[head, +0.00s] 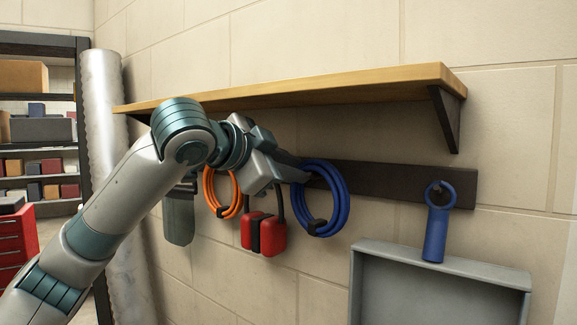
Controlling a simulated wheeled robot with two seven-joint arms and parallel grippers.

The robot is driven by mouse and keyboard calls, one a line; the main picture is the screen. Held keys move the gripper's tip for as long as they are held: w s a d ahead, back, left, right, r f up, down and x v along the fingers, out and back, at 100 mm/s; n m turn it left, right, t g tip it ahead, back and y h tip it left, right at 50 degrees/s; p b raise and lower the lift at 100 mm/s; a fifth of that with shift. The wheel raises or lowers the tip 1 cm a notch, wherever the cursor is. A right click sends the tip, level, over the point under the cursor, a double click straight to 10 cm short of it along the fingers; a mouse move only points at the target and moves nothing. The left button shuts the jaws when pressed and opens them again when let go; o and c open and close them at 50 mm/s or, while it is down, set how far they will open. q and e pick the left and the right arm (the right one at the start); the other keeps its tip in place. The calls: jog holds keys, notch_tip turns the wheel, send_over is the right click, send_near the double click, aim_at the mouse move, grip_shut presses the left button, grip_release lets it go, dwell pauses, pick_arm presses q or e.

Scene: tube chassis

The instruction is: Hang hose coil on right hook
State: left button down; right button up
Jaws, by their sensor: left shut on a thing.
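The blue hose coil (341,190) is at the right end of my left gripper (300,172), in front of the dark wall rail (395,181). My left gripper is shut on the coil's upper left side. My right gripper is not in view.
An orange coil (207,190) and red ear muffs (272,234) hang left of the blue coil. A wooden shelf (330,88) with a dark bracket (449,118) juts out above. A grey tray (440,260) stands below right. The rail between coil and blue tool is clear.

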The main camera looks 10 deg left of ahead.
pick_arm(q)
jog(key=shift+w+f, duration=0.15)
jog(key=shift+w, duration=0.1)
jog(key=shift+d, duration=0.1)
dwell(0.6)
jog(key=c, duration=1.5)
grip_release()
jog(key=shift+f, duration=0.1)
jog(key=shift+f, duration=0.1)
jog(key=b+v, duration=0.8)
jog(key=v, duration=0.9)
jog(key=shift+s, duration=0.2)
